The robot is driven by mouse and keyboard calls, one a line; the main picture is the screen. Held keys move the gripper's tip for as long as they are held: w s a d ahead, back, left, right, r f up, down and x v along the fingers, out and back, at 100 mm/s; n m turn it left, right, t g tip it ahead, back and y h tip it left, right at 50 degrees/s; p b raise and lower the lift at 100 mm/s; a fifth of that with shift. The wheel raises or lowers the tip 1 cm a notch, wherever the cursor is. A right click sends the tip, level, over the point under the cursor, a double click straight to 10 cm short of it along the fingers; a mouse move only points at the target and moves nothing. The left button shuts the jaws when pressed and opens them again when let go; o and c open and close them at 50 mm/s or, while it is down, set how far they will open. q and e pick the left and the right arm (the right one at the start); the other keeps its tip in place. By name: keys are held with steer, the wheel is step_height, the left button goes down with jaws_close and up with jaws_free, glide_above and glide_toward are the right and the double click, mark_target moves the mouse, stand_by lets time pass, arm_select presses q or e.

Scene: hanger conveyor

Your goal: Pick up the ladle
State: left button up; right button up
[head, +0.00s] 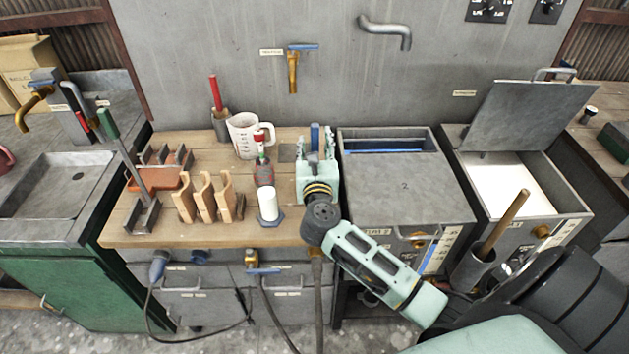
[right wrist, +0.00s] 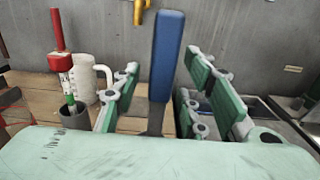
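An upright tool with a blue handle (head: 315,137) stands at the back of the wooden bench; it may be the ladle, but its lower end is hidden by my gripper. My right gripper (head: 317,160) is over the bench, with its fingers open on either side of the tool. In the right wrist view the blue handle (right wrist: 167,55) rises between the fingers (right wrist: 160,100), on a thin dark shank. A gap shows on the left side; on the right the finger is close, and I cannot tell if it touches. My left gripper is not in view.
Left of my gripper are a white measuring jug (head: 245,135), a red-handled tool (head: 214,92) in a cup, a white cylinder (head: 268,204) and wooden holders (head: 206,197). A lidded metal tank (head: 404,188) stands close on the right. A brass tap (head: 293,75) is on the wall behind.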

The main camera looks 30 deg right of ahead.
jaws_close()
steer(key=shift+r, duration=0.1)
stand_by(0.4)
